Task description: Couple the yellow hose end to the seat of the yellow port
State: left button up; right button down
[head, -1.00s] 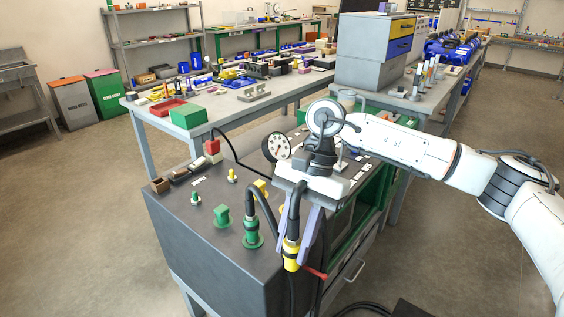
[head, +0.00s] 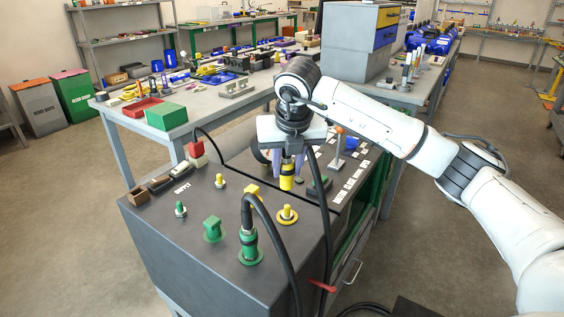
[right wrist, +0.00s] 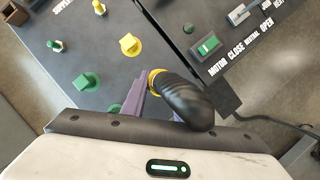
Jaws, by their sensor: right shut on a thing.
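My right gripper (head: 286,168) points down over the cart top with its purple fingers shut on the yellow hose end (head: 287,180). The yellow collar shows below the fingers, upright, with the black hose bending over to the right and down. The yellow port (head: 287,214), a yellow ring with a short stub, is just below the hose end in the head view; the two look apart. In the right wrist view the fingers (right wrist: 136,97) stand beside the black hose and yellow collar (right wrist: 153,79); the yellow port's seat is not clearly visible there. My left gripper is not in view.
A green hose end (head: 249,243) sits on the green port at the front, its hose arching near the yellow port. Yellow (head: 253,192) and green (head: 213,228) blocks stand to the left. A lever with an orange knob (head: 340,130) stands to the right.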

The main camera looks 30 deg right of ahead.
aim_at(288, 178)
jog(key=shift+w+d+r+m, duration=0.1)
jog(key=shift+w+d+m, duration=0.2)
jog(key=shift+m, duration=0.2)
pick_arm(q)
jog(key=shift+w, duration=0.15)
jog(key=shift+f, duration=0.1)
pick_arm(e)
jog(key=shift+s, duration=0.1)
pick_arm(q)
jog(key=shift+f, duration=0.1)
pick_arm(e)
jog(key=shift+f+b, duration=0.9)
notch_tip(288, 178, down, 2)
jog(key=shift+f+b, duration=0.2)
jog(key=shift+b, duration=0.7)
jog(key=shift+f+b, duration=0.35)
jog(key=shift+f, duration=0.2)
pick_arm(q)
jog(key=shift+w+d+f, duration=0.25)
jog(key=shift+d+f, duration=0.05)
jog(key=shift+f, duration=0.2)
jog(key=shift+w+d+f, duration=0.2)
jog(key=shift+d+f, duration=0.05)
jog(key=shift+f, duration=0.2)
pick_arm(e)
jog(key=shift+f, duration=0.1)
